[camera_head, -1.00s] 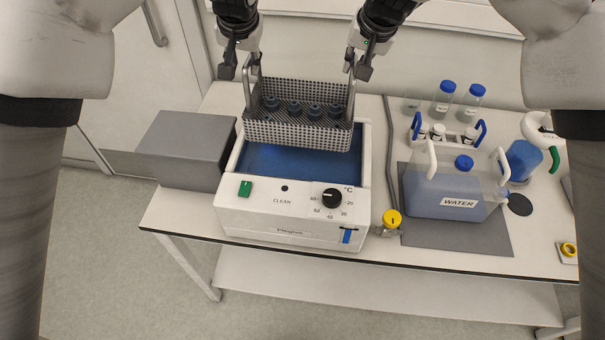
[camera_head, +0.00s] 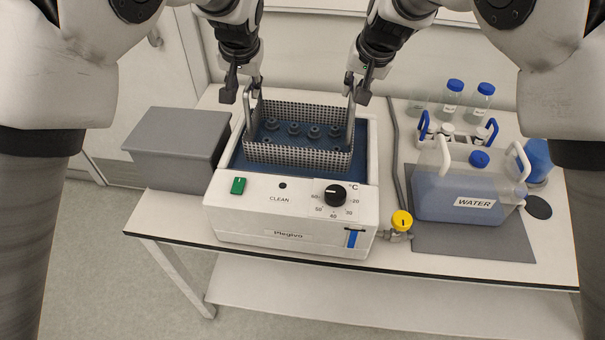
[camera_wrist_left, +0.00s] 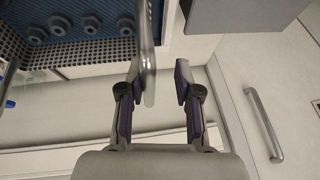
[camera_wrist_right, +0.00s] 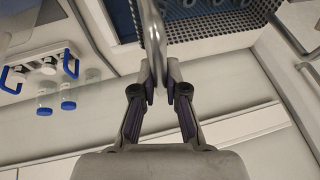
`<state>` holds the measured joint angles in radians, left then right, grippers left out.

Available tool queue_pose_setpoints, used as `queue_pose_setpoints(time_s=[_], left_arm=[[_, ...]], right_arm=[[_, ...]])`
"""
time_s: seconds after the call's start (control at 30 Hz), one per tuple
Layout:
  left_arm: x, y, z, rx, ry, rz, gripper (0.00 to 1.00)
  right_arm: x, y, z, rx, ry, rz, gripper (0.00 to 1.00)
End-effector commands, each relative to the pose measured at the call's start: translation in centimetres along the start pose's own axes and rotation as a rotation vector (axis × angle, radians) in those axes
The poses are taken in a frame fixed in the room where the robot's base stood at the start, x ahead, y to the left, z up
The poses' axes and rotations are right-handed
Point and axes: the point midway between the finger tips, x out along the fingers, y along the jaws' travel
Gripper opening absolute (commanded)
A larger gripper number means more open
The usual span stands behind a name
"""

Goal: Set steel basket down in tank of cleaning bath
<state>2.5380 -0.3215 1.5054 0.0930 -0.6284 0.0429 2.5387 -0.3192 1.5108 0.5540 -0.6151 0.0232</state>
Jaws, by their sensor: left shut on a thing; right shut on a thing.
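The white cleaning bath (camera_head: 290,222) has a green switch and a black dial. My left gripper (camera_head: 239,90) is shut on the left handle, whose bar (camera_wrist_left: 148,55) shows in the left wrist view. My right gripper (camera_head: 358,90) is shut on the right handle, whose bar (camera_wrist_right: 154,45) shows in the right wrist view.
A grey box (camera_head: 175,145) stands close to the bath's left side. A yellow-knobbed valve (camera_head: 402,221) and a hose are at its right. A WATER container (camera_head: 465,195) stands on a grey mat further right, with a bottle rack and blue-capped bottles behind.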

Motion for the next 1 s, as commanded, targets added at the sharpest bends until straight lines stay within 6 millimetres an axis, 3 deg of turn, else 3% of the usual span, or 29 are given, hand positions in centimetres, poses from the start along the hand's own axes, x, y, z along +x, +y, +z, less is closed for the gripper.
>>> queue_pose_setpoints(time_s=[0.03,0.33,0.37,0.4,0.77,1.0], left_arm=[[0.6,0.9,0.7,0.037,-0.012,-0.027,0.0],[0.5,0.9,0.7,0.037,-0.012,-0.027,0.0],[0.6,0.9,0.8,0.036,-0.014,-0.026,0.44],[0.6,0.9,0.7,0.036,-0.012,-0.026,0.58],[0.1,0.9,0.4,0.033,-0.005,-0.023,0.58],[-3.9,0.4,0.2,0.021,0.003,-0.018,0.58]], right_arm=[[0.8,-0.2,0.8,-0.028,-0.001,0.024,0.0],[0.7,-0.2,0.8,-0.028,-0.002,0.024,0.0],[0.8,-0.2,0.8,-0.028,-0.004,0.025,0.23],[0.8,-0.2,0.8,-0.028,-0.004,0.024,0.37],[0.7,-0.4,0.7,-0.027,-0.003,0.02,0.37],[0.7,-0.4,0.7,-0.027,-0.003,0.019,0.37]])
